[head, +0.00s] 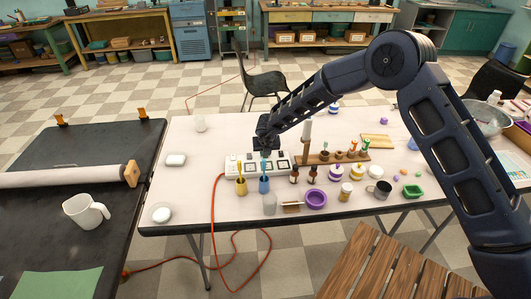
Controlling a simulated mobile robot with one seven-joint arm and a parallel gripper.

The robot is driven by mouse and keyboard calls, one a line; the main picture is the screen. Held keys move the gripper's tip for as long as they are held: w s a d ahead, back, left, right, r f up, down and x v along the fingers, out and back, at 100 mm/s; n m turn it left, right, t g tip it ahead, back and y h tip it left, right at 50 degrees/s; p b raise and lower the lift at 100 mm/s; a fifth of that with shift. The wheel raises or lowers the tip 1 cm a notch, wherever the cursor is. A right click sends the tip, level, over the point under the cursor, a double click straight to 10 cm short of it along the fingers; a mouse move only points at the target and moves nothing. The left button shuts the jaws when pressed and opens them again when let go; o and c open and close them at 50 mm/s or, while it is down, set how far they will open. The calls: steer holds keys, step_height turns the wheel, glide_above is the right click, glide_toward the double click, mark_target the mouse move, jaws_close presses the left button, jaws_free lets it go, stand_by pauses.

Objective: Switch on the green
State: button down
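A white power strip (234,168) with dark sockets or switches lies near the middle of the pale table. An orange cable runs from its left end down to the floor. My gripper (266,147) points down over the strip's back middle and hides part of it. The strip's switches are too small to tell their colours or whether any is on, and no green switch can be made out. I cannot tell whether the gripper touches the strip, or whether its fingers are apart.
A yellow cup (241,187) and a blue cup (263,186), each with a stick, stand just in front of the strip. A wooden rack (330,158) stands to its right. Several jars and a green dish (413,191) lie farther right. The table's left part is mostly clear.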

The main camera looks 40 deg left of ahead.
mark_target(266, 157)
steer(key=shift+w+a+f+g+h, duration=0.1)
steer(key=shift+w+g+h, duration=0.05)
steer(key=shift+g+h, duration=0.35)
steer(key=shift+w+a+g+h, duration=0.1)
steer(key=shift+a+g+h, duration=0.05)
steer(key=shift+g+h, duration=0.35)
steer(key=c, duration=1.3)
jaws_free()
steer(key=shift+r, duration=0.2)
steer(key=r, duration=0.7)
steer(key=s+d+r, duration=0.1)
steer(key=r, duration=0.2)
steer(key=shift+r, duration=0.3)
